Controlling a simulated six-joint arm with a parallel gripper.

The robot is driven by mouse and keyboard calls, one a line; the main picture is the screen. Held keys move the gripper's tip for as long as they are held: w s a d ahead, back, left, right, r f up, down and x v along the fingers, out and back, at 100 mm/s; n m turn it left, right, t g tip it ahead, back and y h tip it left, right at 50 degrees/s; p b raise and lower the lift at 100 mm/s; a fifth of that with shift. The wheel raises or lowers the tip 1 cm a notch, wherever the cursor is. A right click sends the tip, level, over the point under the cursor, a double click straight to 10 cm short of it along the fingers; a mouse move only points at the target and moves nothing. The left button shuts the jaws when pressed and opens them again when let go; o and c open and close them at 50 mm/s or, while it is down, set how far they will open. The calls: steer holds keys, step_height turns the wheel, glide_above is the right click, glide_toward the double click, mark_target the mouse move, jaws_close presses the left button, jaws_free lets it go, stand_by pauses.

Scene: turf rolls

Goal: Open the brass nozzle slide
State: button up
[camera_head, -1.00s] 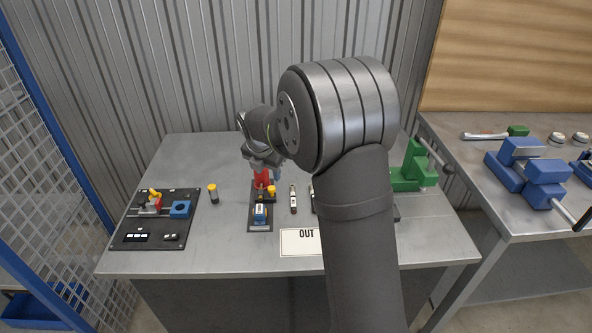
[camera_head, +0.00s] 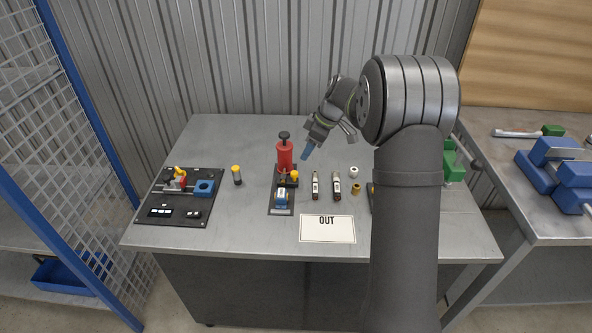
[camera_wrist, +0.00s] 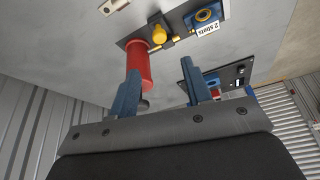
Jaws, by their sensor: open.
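A red cylinder (camera_head: 285,157) with a black top knob (camera_head: 284,136) stands on a narrow dark base (camera_head: 274,207). A yellow knob on a brass-coloured part (camera_head: 293,176), which looks like the nozzle slide, sits at its foot. A blue block (camera_head: 281,197) is in front of it. My gripper (camera_head: 306,154) is open and empty, above and to the right of the cylinder. In the wrist view, the red cylinder (camera_wrist: 139,64) shows near my left finger and the yellow knob (camera_wrist: 159,31) beyond the open fingertips (camera_wrist: 160,66). Whether the slide is open cannot be told.
A dark panel (camera_head: 213,212) with a blue ring block lies at the left, beside a yellow-topped cylinder (camera_head: 237,176). A white OUT card (camera_head: 327,229) lies in front. My arm hides the right side.

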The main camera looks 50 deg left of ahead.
mark_target(294, 172)
steer(key=x, duration=1.1)
jaws_close()
